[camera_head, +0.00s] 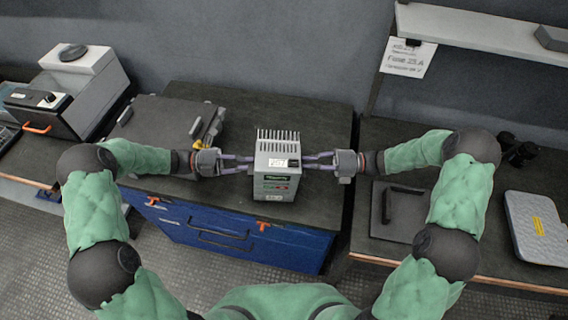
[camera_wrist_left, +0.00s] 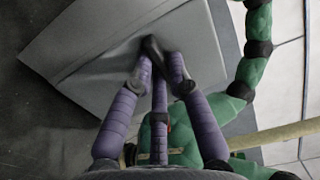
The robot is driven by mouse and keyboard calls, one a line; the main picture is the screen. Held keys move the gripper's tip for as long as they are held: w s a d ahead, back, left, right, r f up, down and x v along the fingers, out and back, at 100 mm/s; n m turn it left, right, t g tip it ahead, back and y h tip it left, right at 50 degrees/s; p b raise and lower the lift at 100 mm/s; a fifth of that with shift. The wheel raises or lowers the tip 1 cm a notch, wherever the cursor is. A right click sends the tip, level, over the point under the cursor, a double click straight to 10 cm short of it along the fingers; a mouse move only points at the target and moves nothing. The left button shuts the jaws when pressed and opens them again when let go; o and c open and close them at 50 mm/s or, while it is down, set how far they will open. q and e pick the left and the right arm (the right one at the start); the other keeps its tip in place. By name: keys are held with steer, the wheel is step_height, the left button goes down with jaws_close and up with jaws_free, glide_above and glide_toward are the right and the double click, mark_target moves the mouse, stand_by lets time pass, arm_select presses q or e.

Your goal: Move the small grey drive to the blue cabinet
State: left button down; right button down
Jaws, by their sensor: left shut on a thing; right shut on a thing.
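The small grey drive (camera_head: 276,184), a box with a finned top, a white label and a green stripe, is upright at the cabinet. The blue cabinet (camera_head: 292,246) has a dark top, and the drive is over its front part. I cannot tell whether the drive's base touches the top. My left gripper (camera_head: 249,163) is shut on the drive's left side. In the left wrist view its purple fingers (camera_wrist_left: 163,62) press on the drive's grey face (camera_wrist_left: 100,62). My right gripper (camera_head: 306,162) is shut on the right side.
A dark grey case (camera_head: 165,122) lies on the left of the cabinet top. A grey machine (camera_head: 78,88) stands further left. A dark flat box (camera_head: 400,208) and a light grey case (camera_head: 538,226) lie on the right bench. The cabinet top behind the drive is clear.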

arm_select(q)
steer(key=shift+s+d+f+n, duration=0.1)
steer(key=shift+s+f+n, duration=0.15)
steer(key=shift+f, duration=0.35)
steer(key=shift+s+d+f+n, duration=0.1)
steer(key=shift+s+f+n, duration=0.1)
steer(key=shift+f, duration=0.35)
arm_select(e)
steer(key=shift+d+f, duration=0.2)
steer(key=shift+f, duration=0.1)
arm_select(q)
steer(key=c, duration=1.2)
jaws_free()
steer(key=shift+s+d, duration=0.1)
arm_select(e)
steer(key=c, duration=1.2)
jaws_free()
steer(key=shift+d, duration=0.1)
arm_select(q)
steer(key=shift+m, duration=0.35)
steer(key=a, duration=0.3)
steer(key=a+r, duration=0.1)
steer(key=a, duration=0.2)
steer(key=w+a+r, duration=0.1)
steer(key=a, duration=0.1)
steer(key=shift+w+a, duration=0.1)
steer(key=shift+a, duration=0.3)
arm_select(e)
steer(key=shift+w+a, duration=0.4)
